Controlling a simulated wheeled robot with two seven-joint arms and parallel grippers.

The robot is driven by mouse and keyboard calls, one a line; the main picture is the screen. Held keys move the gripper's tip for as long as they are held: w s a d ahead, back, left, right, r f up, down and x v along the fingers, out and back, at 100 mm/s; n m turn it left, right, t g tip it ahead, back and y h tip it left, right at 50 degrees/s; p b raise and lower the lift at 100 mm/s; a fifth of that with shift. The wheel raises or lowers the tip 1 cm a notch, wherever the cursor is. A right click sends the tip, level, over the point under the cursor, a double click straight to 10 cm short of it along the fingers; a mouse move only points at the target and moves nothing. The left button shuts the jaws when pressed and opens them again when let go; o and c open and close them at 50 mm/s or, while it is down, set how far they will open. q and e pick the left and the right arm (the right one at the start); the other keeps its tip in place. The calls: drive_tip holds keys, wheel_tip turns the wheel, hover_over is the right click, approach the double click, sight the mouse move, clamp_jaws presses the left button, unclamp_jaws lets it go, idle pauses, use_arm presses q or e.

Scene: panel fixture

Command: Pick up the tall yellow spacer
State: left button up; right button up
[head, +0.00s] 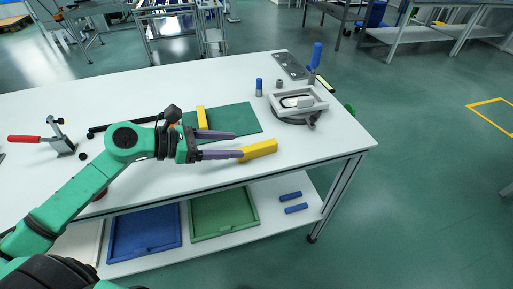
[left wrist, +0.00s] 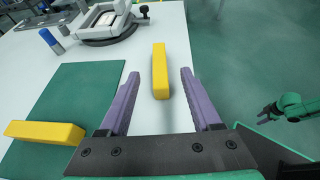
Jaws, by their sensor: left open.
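Two yellow blocks are in view; I cannot tell for sure which is the tall spacer. One yellow block (head: 260,148) lies on the white table near its front edge, just ahead of my left gripper (head: 239,144). In the left wrist view this block (left wrist: 160,62) appears between the two purple fingertips, its near end inside the gap, with no clear contact. My left gripper is open and empty. The other yellow block (head: 202,118) lies on the green mat, left of the gripper in the left wrist view (left wrist: 45,132). My right gripper (left wrist: 269,113) shows small at the right of that view.
A grey fixture (head: 297,103) stands at the right of the table, with a blue-topped peg (head: 259,87) beside it. The green mat (head: 238,118) lies behind the gripper. A red-handled clamp (head: 58,139) is at the left. The table's front right corner is bare.

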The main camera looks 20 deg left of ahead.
sight(257, 145)
use_arm(q)
drive_tip(key=x, duration=0.3)
drive_tip(key=shift+w+a, duration=0.2)
drive_tip(key=shift+w+d+f, duration=0.1)
drive_tip(key=shift+w+d, duration=0.05)
drive_tip(key=shift+d, duration=0.15)
drive_tip(key=shift+w+d+p, duration=0.15)
drive_tip(key=shift+d+p, duration=0.15)
drive_tip(key=shift+p, duration=0.1)
drive_tip(key=p+x, duration=0.1)
drive_tip(key=x, duration=0.3)
drive_tip(key=shift+f, duration=0.2)
drive_tip(key=shift+w+d+f, duration=0.15)
drive_tip(key=shift+d, duration=0.05)
clamp_jaws()
